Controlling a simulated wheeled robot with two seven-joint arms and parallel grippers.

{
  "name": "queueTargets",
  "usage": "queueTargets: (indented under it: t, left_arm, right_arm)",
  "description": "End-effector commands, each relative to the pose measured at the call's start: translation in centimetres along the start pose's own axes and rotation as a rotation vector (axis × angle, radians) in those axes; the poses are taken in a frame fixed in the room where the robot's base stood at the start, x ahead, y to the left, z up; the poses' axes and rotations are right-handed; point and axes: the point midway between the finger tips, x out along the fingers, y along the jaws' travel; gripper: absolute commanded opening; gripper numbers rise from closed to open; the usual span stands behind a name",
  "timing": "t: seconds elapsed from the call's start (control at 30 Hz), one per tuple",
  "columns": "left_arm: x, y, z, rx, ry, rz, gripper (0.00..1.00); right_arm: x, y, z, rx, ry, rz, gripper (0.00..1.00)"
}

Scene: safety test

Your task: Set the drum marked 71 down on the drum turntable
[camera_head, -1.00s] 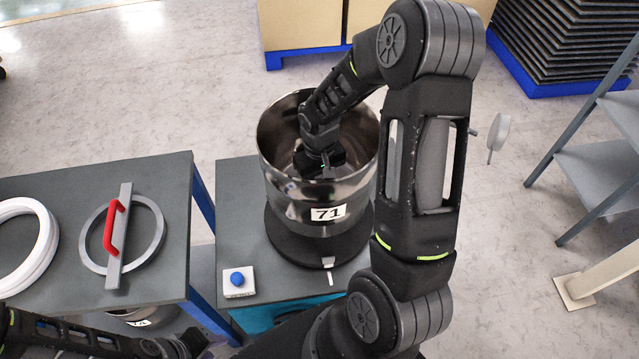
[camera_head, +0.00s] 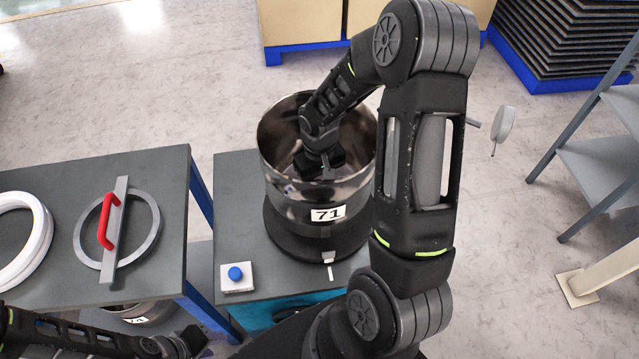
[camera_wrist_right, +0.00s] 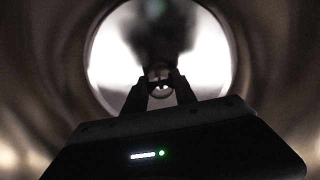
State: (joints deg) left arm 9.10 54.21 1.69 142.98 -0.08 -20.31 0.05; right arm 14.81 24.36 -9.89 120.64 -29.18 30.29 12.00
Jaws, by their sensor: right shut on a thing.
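The drum marked 71 (camera_head: 308,205) is a shiny, open-topped metal drum with a white label. It stands upright over the black round drum turntable (camera_head: 330,246) on the grey table; I cannot tell whether its base touches the disc. My right gripper (camera_head: 320,162) reaches down inside the drum. In the right wrist view, my gripper's fingers (camera_wrist_right: 160,88) are closed on a small part in front of the bright drum interior. My left gripper (camera_head: 195,343) is at the bottom left edge, away from the drum, its fingers unclear.
A blue button on a white box (camera_head: 237,277) sits at the table's front left. The left table carries a ring lid with red handle (camera_head: 117,230) and white rings (camera_head: 42,240). Another drum (camera_head: 140,312) is below. Shelves (camera_head: 600,170) stand right.

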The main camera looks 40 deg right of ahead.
Motion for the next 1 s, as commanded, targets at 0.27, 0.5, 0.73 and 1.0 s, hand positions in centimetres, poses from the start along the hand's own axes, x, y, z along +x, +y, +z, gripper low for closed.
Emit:
queueTargets:
  t: [0.27,0.5,0.73,1.0]
  left_arm:
    - [1.0,-0.4,0.0,0.000,0.001,0.000,0.36]
    - [1.9,-0.7,0.0,0.000,0.001,0.000,0.36]
    - [2.8,-1.1,0.0,0.000,0.002,0.000,0.36]
    - [3.6,-1.4,-0.1,0.000,0.003,0.000,0.36]
  right_arm:
    - [1.4,0.0,-0.1,0.000,0.002,0.000,0.00]
    - [2.5,0.0,-0.1,0.000,0.002,0.000,0.00]
    - [3.5,0.0,-0.1,0.000,0.002,0.000,0.00]
    - [4.6,0.0,-0.1,-0.001,0.003,0.000,0.00]
